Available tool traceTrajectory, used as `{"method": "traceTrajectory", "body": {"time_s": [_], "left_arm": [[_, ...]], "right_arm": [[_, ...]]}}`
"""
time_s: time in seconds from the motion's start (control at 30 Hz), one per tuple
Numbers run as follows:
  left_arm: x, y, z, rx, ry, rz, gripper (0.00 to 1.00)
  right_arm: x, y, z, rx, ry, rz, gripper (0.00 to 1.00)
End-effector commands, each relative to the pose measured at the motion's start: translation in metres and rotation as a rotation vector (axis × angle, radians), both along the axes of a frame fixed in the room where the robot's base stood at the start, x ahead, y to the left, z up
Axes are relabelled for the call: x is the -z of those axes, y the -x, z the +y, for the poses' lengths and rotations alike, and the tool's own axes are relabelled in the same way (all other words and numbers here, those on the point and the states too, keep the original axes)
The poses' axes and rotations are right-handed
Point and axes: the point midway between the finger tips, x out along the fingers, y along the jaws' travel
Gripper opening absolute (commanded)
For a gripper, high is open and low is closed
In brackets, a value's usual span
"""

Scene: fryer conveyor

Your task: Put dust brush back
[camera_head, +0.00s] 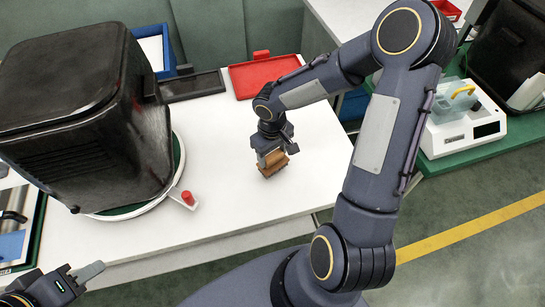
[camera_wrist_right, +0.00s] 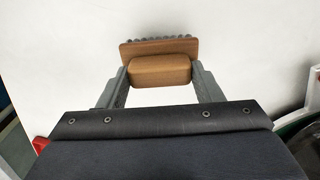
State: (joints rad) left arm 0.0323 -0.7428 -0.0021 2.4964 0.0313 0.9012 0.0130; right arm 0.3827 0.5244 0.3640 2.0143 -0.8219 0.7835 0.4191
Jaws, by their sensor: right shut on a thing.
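The dust brush (camera_head: 274,163) is a small brown wooden block with a rounded grip, over the white table. In the right wrist view the brush (camera_wrist_right: 160,69) shows its wooden handle block between the fingers and dark bristles along the far edge. My right gripper (camera_head: 271,150) is shut on the brush's handle. The wrist view shows both fingers of my right gripper (camera_wrist_right: 160,84) against the sides of the handle. Whether the brush touches the table is unclear. My left gripper (camera_head: 75,283) is low at the left corner, apart from the brush; its jaw opening cannot be made out.
A large black fryer box (camera_head: 85,120) stands on a round base at the left of the white table (camera_head: 235,200). A red tray (camera_head: 262,75) and a dark tray (camera_head: 195,86) lie at the back. A white scale-like device (camera_head: 462,125) is at right. The table's front middle is clear.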

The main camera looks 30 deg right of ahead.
Motion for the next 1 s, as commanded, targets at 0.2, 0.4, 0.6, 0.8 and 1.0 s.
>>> {"method": "traceTrajectory", "body": {"time_s": [0.2, 0.4, 0.6, 0.8, 1.0], "left_arm": [[0.001, 0.0, 0.0, 0.0, 0.0, 0.0, 0.36], [0.002, 0.0, 0.0, 0.0, 0.0, 0.0, 0.36], [0.001, 0.0, 0.0, 0.0, 0.0, 0.0, 0.36], [0.001, 0.0, 0.0, 0.0, 0.0, 0.0, 0.36], [0.0, 0.0, 0.0, 0.0, 0.0, 0.0, 0.36]], "right_arm": [[0.024, 0.002, 0.001, -0.003, -0.001, 0.003, 0.35], [0.025, 0.002, 0.001, -0.002, -0.001, 0.004, 0.61], [0.025, 0.002, 0.001, -0.003, -0.001, 0.003, 0.81], [0.024, 0.002, 0.001, -0.003, -0.001, 0.003, 0.81], [0.009, 0.001, 0.001, 0.0, 0.001, -0.001, 0.81]]}}
